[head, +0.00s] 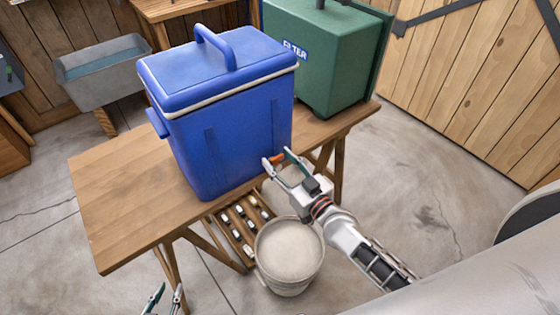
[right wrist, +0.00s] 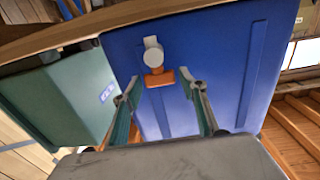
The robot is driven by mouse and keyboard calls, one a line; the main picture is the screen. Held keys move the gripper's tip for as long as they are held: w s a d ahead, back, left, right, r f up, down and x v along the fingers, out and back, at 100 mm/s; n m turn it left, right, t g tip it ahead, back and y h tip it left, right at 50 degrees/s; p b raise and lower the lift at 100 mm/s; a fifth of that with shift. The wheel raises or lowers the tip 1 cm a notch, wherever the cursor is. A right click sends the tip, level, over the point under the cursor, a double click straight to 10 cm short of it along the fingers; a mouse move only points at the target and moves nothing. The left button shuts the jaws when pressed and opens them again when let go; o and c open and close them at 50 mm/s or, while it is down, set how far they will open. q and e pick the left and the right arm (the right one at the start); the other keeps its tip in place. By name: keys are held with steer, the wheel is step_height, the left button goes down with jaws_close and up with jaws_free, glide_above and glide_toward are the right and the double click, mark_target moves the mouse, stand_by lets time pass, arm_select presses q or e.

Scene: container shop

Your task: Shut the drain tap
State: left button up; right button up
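The drain tap sits low on the side of the blue cool box (head: 235,125). In the right wrist view the tap (right wrist: 152,52) has a round grey body and an orange handle (right wrist: 160,78) that lies crosswise. In the head view only the orange handle (head: 277,159) shows; the tap body is hidden. My right gripper (head: 278,157) is open at the tap, with its fingers (right wrist: 162,90) on either side of the handle; I cannot tell whether they touch it. My left gripper (head: 168,290) is open and empty at the bottom left of the head view.
The cool box stands on a wooden table (head: 110,205), beside a green filter box (head: 330,60). A whitish bucket (head: 290,288) stands on the floor below the tap, near a slatted rack (head: 236,240). A grey trough (head: 105,90) stands back left. Floor to the right is clear.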

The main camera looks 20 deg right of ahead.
steer(key=shift+s+f, duration=0.1)
steer(key=shift+f, duration=0.05)
steer(key=shift+s, duration=0.2)
steer(key=v, duration=1.1)
steer(key=shift+s+d, duration=0.15)
steer(key=shift+s, duration=0.1)
